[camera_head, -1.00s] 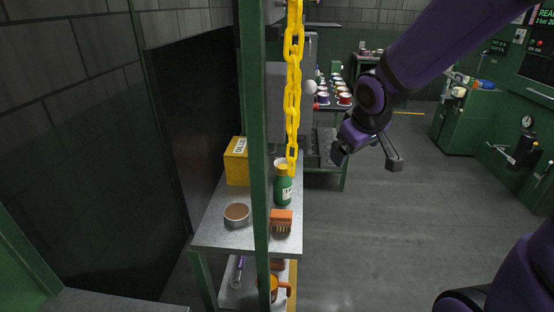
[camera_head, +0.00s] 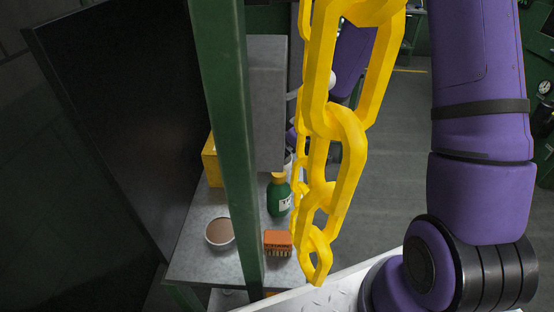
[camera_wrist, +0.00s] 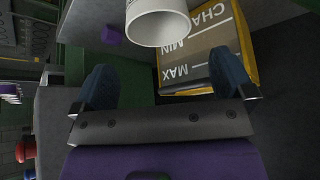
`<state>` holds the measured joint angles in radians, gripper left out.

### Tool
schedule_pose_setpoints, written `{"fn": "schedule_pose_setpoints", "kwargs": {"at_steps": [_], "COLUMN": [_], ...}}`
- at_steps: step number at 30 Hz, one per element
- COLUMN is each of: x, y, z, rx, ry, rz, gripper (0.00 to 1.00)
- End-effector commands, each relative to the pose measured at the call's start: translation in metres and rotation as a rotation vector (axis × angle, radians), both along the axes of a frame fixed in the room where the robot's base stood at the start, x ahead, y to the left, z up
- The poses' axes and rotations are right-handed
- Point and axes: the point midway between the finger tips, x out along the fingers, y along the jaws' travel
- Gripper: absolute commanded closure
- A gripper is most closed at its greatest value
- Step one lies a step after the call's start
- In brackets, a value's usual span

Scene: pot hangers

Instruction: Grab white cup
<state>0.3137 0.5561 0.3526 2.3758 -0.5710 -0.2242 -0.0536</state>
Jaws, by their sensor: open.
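The white cup (camera_wrist: 158,27) shows at the top of the wrist view, its open rim turned toward the camera. My gripper (camera_wrist: 162,65) has its two dark fingers spread wide, with nothing between them. The cup is beyond the fingertips, roughly centred on the gap and apart from both fingers as far as I can see. In the head view a small pale part of the cup (camera_head: 288,160) shows behind the green bottle, mostly hidden. My gripper is hidden there behind the yellow chain.
A yellow box (camera_wrist: 200,50) stands beside the cup. The shelf (camera_head: 205,262) also carries a green bottle (camera_head: 279,196), an orange brush (camera_head: 278,242) and a round tin (camera_head: 220,232). A yellow chain (camera_head: 345,150) hangs close in front. A green post (camera_head: 226,130) crosses the view.

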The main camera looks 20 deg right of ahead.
Motion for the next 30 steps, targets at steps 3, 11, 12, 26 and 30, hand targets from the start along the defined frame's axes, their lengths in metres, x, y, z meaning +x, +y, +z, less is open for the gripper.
{"fn": "schedule_pose_setpoints", "kwargs": {"at_steps": [3,11,12,26,30], "x": [0.006,0.019,0.020,0.038,0.043], "y": [0.005,0.013,0.014,0.023,0.026], "z": [-0.013,-0.040,-0.042,-0.081,-0.089], "rx": [0.000,-0.001,-0.002,-0.003,-0.002], "ry": [0.002,0.002,0.001,0.003,0.001], "rz": [0.003,0.001,0.001,0.001,0.002], "gripper": [0.00,0.00,0.00,0.00,0.00]}}
